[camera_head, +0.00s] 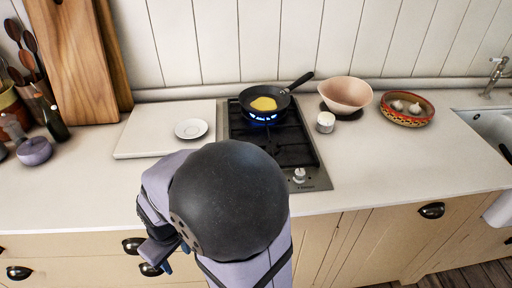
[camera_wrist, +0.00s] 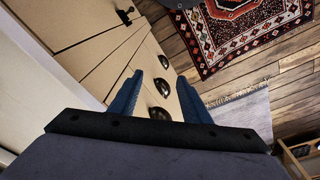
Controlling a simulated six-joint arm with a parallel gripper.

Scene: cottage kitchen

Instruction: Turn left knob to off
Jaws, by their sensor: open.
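The gas hob (camera_head: 312,181) is set in the counter, with one white knob (camera_head: 299,175) showing on its front panel. The panel left of this knob is hidden behind my arm, so a left knob is not visible. A blue flame (camera_head: 262,122) burns at the rear burner under a black frying pan (camera_head: 284,92) holding something yellow. My gripper (camera_head: 163,262) is left of the hob and in front of the counter edge, by the drawers. In the wrist view my gripper (camera_wrist: 161,92) has its two blue fingers apart, with nothing between them.
A white board with a saucer (camera_head: 191,129) lies left of the hob. A beige bowl (camera_head: 346,94), a small white-topped jar (camera_head: 325,122) and a patterned bowl with garlic (camera_head: 407,108) stand to the right. The counter front right of the hob is clear. Drawer handles (camera_head: 432,210) protrude below.

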